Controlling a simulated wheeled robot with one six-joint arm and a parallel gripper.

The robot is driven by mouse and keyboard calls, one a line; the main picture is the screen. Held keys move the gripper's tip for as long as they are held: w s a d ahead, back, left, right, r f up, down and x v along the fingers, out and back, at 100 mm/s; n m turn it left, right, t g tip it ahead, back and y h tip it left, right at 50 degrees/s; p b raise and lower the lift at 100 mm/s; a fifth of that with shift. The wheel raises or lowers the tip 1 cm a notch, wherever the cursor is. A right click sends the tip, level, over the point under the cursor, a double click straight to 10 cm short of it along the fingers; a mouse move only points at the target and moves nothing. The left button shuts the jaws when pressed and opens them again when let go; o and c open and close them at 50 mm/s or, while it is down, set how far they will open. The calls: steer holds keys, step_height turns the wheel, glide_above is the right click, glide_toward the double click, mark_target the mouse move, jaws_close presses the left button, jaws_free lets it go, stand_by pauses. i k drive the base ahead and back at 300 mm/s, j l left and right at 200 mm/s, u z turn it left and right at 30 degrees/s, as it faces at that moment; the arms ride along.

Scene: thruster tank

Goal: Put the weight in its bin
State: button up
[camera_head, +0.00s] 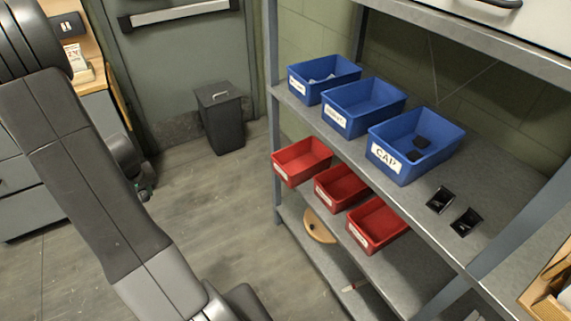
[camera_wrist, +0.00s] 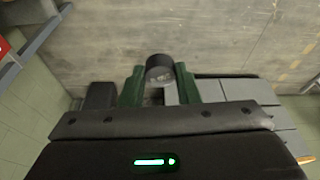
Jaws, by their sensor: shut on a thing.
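My gripper (camera_wrist: 160,80) has green fingers closed on a short dark cylinder with a paler side, which I take to be the weight (camera_wrist: 159,66). It is held over bare floor. In the head view my gripper is mostly hidden behind my arm; a bit of green shows near the arm's edge. Three blue bins stand on the upper shelf: a left bin (camera_head: 298,90) with pale things inside, an empty-looking middle bin (camera_head: 345,124), and a right bin (camera_head: 393,165) labelled CAP with dark pieces inside. The left and middle labels are too small to read surely.
Three red bins (camera_head: 292,181) sit on the shelf below. Two small black trays (camera_head: 466,222) lie right of the CAP bin. A grey shelf post (camera_head: 273,110) stands at the left end. A dark waste bin (camera_head: 221,120) stands by the door. The floor between is clear.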

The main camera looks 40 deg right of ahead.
mark_target(291, 174)
steer(key=i+z, duration=0.4)
steer(key=i+j+z, duration=0.15)
steer(key=z, duration=0.25)
steer(key=i+j+z, duration=0.6)
steer(key=z, duration=0.15)
steer(key=i, duration=0.05)
